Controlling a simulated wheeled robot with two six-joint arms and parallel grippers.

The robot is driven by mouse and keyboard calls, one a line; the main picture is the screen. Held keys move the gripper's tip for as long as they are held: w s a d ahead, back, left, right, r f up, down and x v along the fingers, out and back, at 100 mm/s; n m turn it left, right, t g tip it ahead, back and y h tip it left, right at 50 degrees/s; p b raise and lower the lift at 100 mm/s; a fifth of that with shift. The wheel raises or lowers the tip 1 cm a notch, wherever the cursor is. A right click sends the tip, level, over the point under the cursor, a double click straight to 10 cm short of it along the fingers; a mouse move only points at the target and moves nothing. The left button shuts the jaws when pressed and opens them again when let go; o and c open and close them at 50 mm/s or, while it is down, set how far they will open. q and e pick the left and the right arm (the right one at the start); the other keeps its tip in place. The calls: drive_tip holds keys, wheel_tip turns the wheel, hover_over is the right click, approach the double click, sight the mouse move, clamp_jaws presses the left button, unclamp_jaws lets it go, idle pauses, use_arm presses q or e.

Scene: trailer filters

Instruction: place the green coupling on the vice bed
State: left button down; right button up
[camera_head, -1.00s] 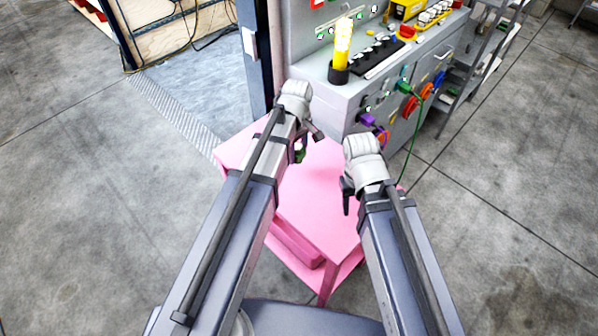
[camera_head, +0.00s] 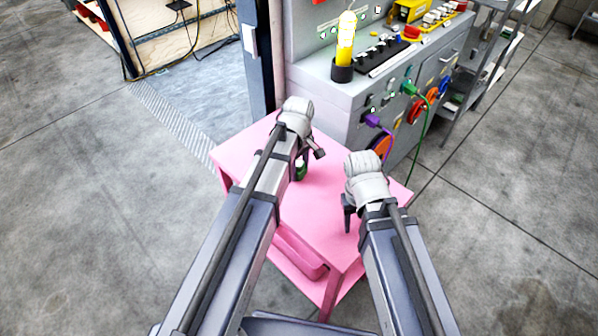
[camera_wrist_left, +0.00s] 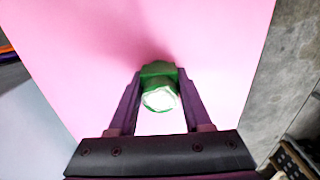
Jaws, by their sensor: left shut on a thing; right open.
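The green coupling (camera_wrist_left: 158,88) is between the fingers of my left gripper (camera_wrist_left: 160,84), which is shut on it. A pale, bright round end of it faces the left wrist camera. In the head view the coupling (camera_head: 301,169) is a small green patch below my left gripper (camera_head: 303,164), over the pink table (camera_head: 320,205). Whether it touches the tabletop is unclear. My right gripper (camera_head: 348,214) is open and empty over the table's right part. I cannot make out a vice bed in either view.
A grey control cabinet (camera_head: 318,98) with a yellow beacon (camera_head: 346,38), purple plug (camera_head: 373,121) and green cable (camera_head: 425,130) stands behind the table. A dark doorpost (camera_head: 255,60) is at its left. A shelf rack (camera_head: 485,70) stands right. The tabletop between my grippers is clear.

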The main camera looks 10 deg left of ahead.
use_arm(q)
drive_tip(key=c, duration=0.8)
unclamp_jaws()
drive_tip(key=shift+f, duration=0.15)
use_arm(e)
drive_tip(key=shift+f, duration=0.15)
use_arm(q)
drive_tip(key=o, duration=0.5)
drive_tip(key=shift+c, duration=0.2)
